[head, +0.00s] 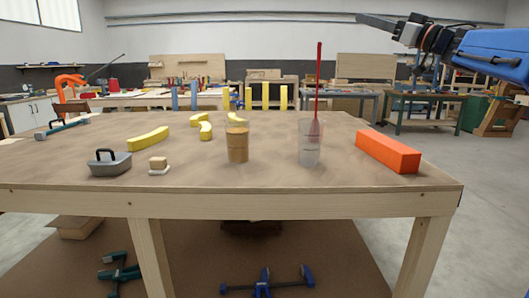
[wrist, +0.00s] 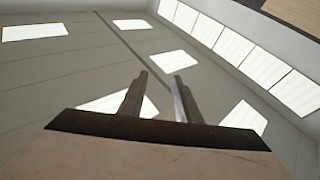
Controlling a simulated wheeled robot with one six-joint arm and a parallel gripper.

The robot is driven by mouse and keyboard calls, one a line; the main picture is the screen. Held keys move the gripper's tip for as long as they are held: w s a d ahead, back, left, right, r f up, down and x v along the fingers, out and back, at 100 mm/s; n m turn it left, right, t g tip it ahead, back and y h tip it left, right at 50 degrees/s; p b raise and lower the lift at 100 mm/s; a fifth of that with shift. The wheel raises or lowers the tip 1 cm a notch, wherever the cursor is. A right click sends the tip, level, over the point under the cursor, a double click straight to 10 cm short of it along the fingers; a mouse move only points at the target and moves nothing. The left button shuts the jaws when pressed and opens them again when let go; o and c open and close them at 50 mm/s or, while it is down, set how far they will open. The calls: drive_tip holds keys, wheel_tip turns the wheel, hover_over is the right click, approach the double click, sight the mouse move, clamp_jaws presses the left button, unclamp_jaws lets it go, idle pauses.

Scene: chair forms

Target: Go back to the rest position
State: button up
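My gripper (head: 372,20) is raised at the upper right of the head view, well above the workbench (head: 300,203) and clear of everything on it. In the wrist view the two fingers of my gripper (wrist: 159,78) stand apart with nothing between them. Behind them are a pale surface with bright panels and a row of windows. No bench object shows in the wrist view.
On the bench are an orange block (head: 388,152), a clear cup (head: 310,155) with a red stick, a tan cylinder (head: 237,145), several yellow curved pieces (head: 148,139) and a grey handled box (head: 110,165). Clamps (head: 265,283) lie below.

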drive_tip(key=s+d+f+m+h, duration=0.35)
drive_tip(key=s+f+h, duration=0.2)
drive_tip(key=f, duration=0.45)
drive_tip(key=s+d+f+m+h, duration=0.2)
drive_tip(key=s+f+m+h, duration=0.25)
drive_tip(key=f+h, duration=0.35)
drive_tip(key=s+d+f+m+h, duration=0.2)
drive_tip(key=s+f+m+h, duration=0.25)
drive_tip(key=f, duration=0.65)
drive_tip(key=s+a+f+g+y, duration=0.1)
drive_tip(key=s+a+f+g, duration=0.1)
drive_tip(key=s+f, duration=0.6)
drive_tip(key=s+a+f+n+g+y, duration=0.1)
drive_tip(key=s+a+f+g, duration=0.2)
drive_tip(key=s+f, duration=0.6)
drive_tip(key=s+a+f+n+g, duration=0.1)
drive_tip(key=s+a+f+g, duration=0.2)
drive_tip(key=f, duration=1)
drive_tip(key=s+g, duration=0.2)
drive_tip(key=s, duration=0.3)
drive_tip(key=shift+s+f+g+y, duration=0.15)
drive_tip(key=shift+s+g+y, duration=0.25)
